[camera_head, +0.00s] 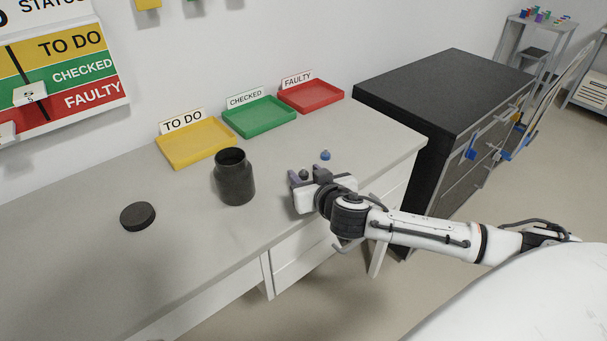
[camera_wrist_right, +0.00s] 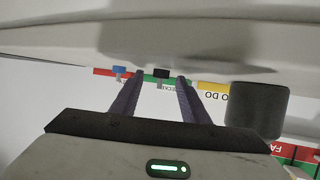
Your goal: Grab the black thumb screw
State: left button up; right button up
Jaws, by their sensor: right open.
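The black thumb screw (camera_head: 304,174) stands on the grey counter, partly hidden by my right gripper (camera_head: 308,176). In the right wrist view, which is upside down, the black thumb screw (camera_wrist_right: 161,73) shows in the gap between the tips of my right gripper (camera_wrist_right: 160,78). The fingers are apart, one on each side of its head, and I see no contact. Whether the tips reach fully past it is hard to tell. My left gripper is not in view.
A blue thumb screw (camera_head: 325,155) stands close behind the gripper. A black jar (camera_head: 234,178) and a black lid (camera_head: 138,216) are to the left. Yellow (camera_head: 196,149), green (camera_head: 259,118) and red (camera_head: 311,97) trays line the wall. A black cabinet (camera_head: 440,88) stands at right.

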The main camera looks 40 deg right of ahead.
jog(key=shift+w, duration=0.1)
jog(key=shift+c, duration=0.3)
grip_shut()
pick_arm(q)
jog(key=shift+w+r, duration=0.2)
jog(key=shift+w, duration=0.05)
